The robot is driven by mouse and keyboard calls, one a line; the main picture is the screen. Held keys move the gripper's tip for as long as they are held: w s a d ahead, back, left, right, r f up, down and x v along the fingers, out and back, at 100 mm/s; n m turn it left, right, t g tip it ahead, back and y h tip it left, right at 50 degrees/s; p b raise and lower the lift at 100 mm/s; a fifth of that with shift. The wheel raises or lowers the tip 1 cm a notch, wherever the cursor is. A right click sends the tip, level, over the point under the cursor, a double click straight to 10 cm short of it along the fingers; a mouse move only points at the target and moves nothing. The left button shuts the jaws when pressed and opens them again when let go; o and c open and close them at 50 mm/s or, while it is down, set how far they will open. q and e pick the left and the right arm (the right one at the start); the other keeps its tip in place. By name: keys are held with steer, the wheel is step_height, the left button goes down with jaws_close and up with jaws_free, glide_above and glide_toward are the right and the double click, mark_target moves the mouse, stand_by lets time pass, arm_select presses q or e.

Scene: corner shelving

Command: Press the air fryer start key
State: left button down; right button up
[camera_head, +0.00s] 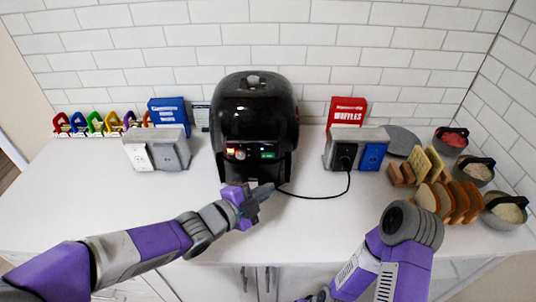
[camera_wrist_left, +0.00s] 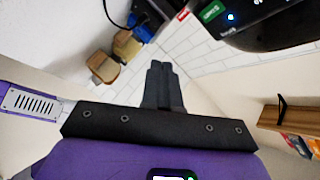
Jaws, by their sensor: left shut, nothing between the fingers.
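The black air fryer (camera_head: 255,105) stands upright on the white counter near the back wall. Its front panel has an orange-red lit part (camera_head: 232,151), a pale round part beside it and a green key (camera_head: 268,155) at the right. The lettering is too small to read. My left gripper (camera_head: 266,190) is shut and empty, in front of and below the panel, apart from the green key. In the left wrist view its fingers (camera_wrist_left: 163,85) are together, and the green key (camera_wrist_left: 211,11) shows at the top right on the fryer (camera_wrist_left: 275,30). My right gripper is outside the views.
A black cord (camera_head: 315,197) runs from the fryer to a right outlet block (camera_head: 358,134). Another outlet block (camera_head: 157,150) stands left. Red waffle box (camera_head: 347,111), blue box (camera_head: 168,111), bread slices (camera_head: 450,200) and bowls (camera_head: 506,210) line the counter.

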arm_select(q)
steer(key=p, duration=0.3)
glide_toward(276, 156)
steer(key=d+f, duration=0.1)
steer(key=d, duration=0.3)
steer(key=shift+w+a+f, duration=0.1)
steer(key=shift+w, duration=0.45)
steer(key=shift+w+a+f, duration=0.1)
steer(key=shift+w, duration=0.45)
stand_by(0.7)
steer(key=shift+w, duration=0.4)
steer(key=shift+w, duration=0.35)
stand_by(0.4)
steer(key=shift+s, duration=0.2)
steer(key=shift+s+b, duration=0.4)
steer(key=shift+s, duration=0.15)
steer(key=shift+s, duration=0.15)
